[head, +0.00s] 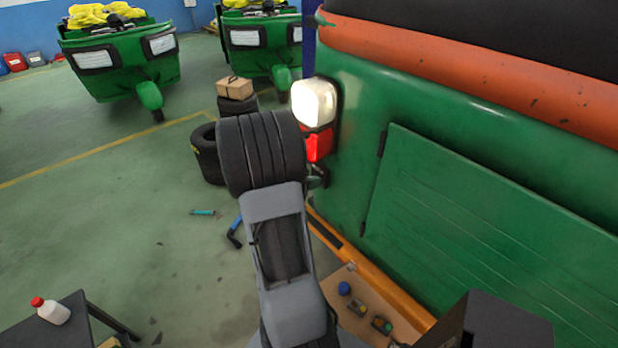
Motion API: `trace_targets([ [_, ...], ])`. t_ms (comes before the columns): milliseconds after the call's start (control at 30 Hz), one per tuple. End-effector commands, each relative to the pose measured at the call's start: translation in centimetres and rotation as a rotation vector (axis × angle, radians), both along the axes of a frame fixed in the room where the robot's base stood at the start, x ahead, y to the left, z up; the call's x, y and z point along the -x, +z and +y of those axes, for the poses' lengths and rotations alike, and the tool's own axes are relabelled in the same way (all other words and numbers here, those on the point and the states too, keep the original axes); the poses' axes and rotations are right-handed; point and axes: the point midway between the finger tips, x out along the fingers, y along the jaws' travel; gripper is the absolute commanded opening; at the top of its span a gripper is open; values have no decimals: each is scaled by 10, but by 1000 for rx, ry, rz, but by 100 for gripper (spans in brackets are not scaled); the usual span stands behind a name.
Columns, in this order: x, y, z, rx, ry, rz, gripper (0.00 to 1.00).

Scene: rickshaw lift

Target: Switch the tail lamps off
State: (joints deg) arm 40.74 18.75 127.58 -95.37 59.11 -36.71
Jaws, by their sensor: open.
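The green rickshaw body (350,160) fills the right side, with an orange band along its top. One tail lamp (313,103) is on its left corner. The lamp's upper part glows bright white and its lower part (318,144) is red. No second tail lamp of this rickshaw shows. Low at the right, a brown board holds a blue round piece (344,288), a small box with a yellow-green top (357,307) and another with a green top (382,325). I cannot tell whether any is a switch. My grey arm rises in the middle; my gripper is not visible.
Two other green rickshaws (118,62) (262,40) stand at the back. Dark tyres (207,155) and a cardboard box (234,88) are left of the lamp. A dark table (75,325) with a white bottle (50,311) is at lower left. The left floor is mostly clear.

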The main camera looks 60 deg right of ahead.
Motion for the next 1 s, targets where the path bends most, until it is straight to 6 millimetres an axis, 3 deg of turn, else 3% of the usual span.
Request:
trace_targets([
  [267, 0, 0, -1, 0, 0, -1, 43],
  [700, 0, 0, -1, 0, -1, -1, 1],
  [1000, 0, -5, 0, 22, -1, 7, 0],
])
